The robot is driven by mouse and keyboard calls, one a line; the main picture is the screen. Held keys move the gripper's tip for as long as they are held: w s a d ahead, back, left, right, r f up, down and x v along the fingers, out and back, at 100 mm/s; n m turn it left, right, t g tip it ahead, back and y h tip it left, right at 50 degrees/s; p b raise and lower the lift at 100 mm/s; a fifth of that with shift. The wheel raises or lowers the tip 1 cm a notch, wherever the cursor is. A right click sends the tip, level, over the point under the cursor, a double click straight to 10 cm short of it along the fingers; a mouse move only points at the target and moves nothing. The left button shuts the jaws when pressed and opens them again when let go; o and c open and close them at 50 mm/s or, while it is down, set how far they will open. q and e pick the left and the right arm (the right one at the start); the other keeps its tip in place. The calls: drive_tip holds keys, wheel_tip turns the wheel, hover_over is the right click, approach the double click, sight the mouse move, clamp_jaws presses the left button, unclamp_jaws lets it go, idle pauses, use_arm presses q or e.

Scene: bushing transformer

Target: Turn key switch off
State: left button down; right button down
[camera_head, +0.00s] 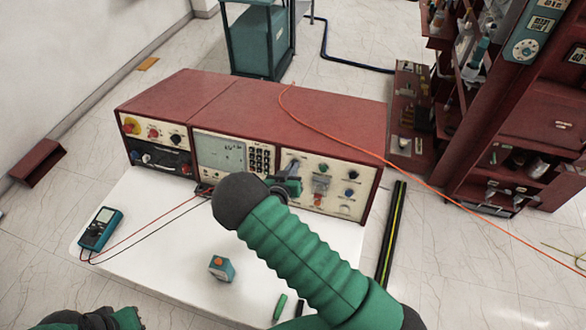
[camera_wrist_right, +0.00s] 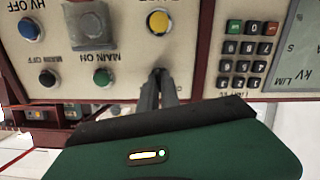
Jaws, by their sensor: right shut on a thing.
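The red console's right module has a cream control panel (camera_head: 330,190) with several buttons. My right arm reaches across the white table to it, and its gripper (camera_head: 290,178) is at the left part of this panel. In the right wrist view, upside down, the two dark fingers (camera_wrist_right: 161,82) are close together at the panel, shut on the key switch. The fingers hide most of the key, and its angle cannot be read. The green MAIN ON button (camera_wrist_right: 103,77), black MAIN OFF button (camera_wrist_right: 48,78) and blue HV OFF button (camera_wrist_right: 29,29) are beside it.
A yellow button (camera_wrist_right: 159,21) and a keypad (camera_wrist_right: 243,50) are near the fingers. On the white table (camera_head: 150,250) lie a multimeter (camera_head: 100,229) with red and black leads and a small teal box (camera_head: 221,268). An orange cable (camera_head: 350,155) crosses the console top.

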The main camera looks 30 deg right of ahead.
drive_tip(key=n, duration=0.6)
drive_tip(key=shift+a+f, duration=0.25)
drive_tip(key=shift+f, duration=0.15)
drive_tip(key=shift+n, duration=0.3)
drive_tip(key=c, duration=1.7)
unclamp_jaws()
drive_tip(key=shift+o, duration=0.6)
drive_tip(key=shift+a+r, duration=0.1)
drive_tip(key=shift+r, duration=0.15)
